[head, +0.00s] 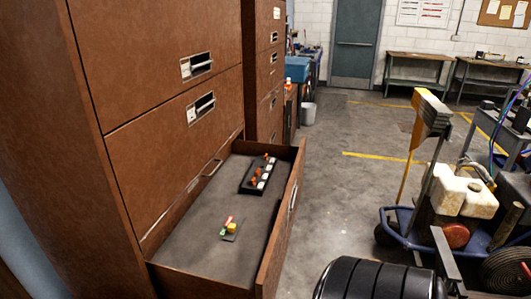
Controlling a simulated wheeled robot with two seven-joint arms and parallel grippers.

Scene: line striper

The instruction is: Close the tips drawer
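The tips drawer (180,247) is the low drawer of the brown cabinet (170,120) on the left, and it is pulled out. Its front panel (283,222) faces right and has a handle (292,199) on its outer side. Inside lie a black holder (247,187) with several orange and white tips and a small flat piece (230,236) with red, yellow and green parts. Neither of my grippers shows in the head view.
A black ribbed cylinder, perhaps a tyre (375,280), is at the bottom right of the drawer. A blue wheeled cart (400,222) with a cream tank stands at right. Grey floor (335,190) is clear between drawer and cart. Benches (418,68) line the back wall.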

